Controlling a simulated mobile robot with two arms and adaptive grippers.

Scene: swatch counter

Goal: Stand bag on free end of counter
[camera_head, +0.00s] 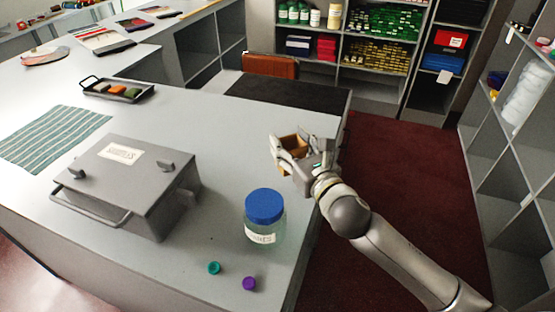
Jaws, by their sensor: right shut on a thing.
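My right gripper (287,155) is above the right part of the grey counter (215,110), near its right edge. It is shut on a small brown thing (293,142), which is partly hidden by the fingers. This could be the bag, but too little of it shows to be sure. I cannot tell whether it touches the counter. My left gripper is not in view. A black mat (285,97) covers the far right end of the counter, with nothing on it.
A grey lidded box (135,180), a blue-capped jar (264,215) and teal (214,268) and purple (249,283) caps are on the near counter. A striped cloth (45,140) and black tray (95,88) lie left. An orange-brown panel (270,66) stands beyond the mat.

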